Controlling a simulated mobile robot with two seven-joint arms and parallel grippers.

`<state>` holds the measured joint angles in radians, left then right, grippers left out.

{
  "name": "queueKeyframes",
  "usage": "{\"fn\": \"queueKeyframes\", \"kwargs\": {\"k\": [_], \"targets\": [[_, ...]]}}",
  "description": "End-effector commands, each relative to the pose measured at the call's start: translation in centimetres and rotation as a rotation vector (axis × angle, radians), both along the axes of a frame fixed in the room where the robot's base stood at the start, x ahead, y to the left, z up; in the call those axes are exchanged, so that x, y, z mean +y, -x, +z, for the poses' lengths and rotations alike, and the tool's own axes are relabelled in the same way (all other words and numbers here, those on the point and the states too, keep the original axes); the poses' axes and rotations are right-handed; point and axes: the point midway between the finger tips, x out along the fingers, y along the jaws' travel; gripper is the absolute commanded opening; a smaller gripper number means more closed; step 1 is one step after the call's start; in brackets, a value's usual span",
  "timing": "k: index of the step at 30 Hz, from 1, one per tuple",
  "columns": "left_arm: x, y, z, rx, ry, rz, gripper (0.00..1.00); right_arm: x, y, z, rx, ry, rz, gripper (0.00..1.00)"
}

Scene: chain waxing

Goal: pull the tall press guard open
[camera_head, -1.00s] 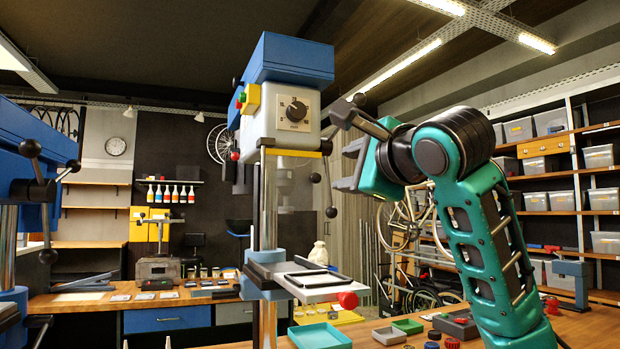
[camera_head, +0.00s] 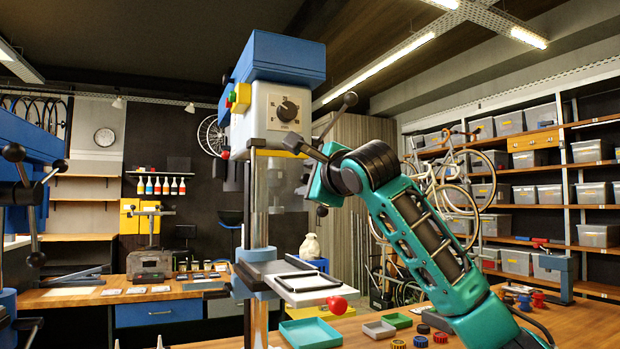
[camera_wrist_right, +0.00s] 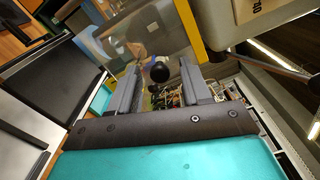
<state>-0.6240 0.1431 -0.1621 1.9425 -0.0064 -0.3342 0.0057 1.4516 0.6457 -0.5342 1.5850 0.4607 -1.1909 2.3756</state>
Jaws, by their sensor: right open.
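The tall press has a blue top and a grey head with a dial (camera_head: 285,108). Its clear guard (camera_head: 286,185) hangs below the head under a yellow strip and appears closed across the front of the column. My right gripper (camera_head: 309,180) is at the guard's right side, its fingers mostly hidden in the head view. In the right wrist view, the open right gripper (camera_wrist_right: 160,82) has its two grey fingers apart, with a black ball knob (camera_wrist_right: 160,72) showing between them. The guard's clear panel (camera_wrist_right: 125,35) and yellow edge (camera_wrist_right: 190,25) lie just beyond. I cannot tell if anything touches. My left gripper is out of view.
Black-balled press levers (camera_head: 349,99) stick out near my right wrist. Below are the press table with a white plate (camera_head: 308,292) and red knob (camera_head: 337,305). A green tray (camera_head: 311,333) and small bins are on the bench. Another blue press (camera_head: 25,140) stands at left.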

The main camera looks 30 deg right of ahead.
Motion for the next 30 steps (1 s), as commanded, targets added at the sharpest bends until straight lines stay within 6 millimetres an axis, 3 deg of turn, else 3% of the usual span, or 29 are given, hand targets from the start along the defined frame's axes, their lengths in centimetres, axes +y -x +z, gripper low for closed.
{"fn": "queueKeyframes", "kwargs": {"k": [2,17,30], "targets": [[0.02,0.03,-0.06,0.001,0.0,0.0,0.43,0.02,0.02,0.0,0.0,0.0,0.0,0.47],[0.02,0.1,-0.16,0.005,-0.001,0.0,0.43,0.01,0.04,-0.01,0.0,0.0,0.0,0.0],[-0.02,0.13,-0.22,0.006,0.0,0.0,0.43,0.03,0.05,-0.02,0.0,0.0,-0.001,0.0]]}}
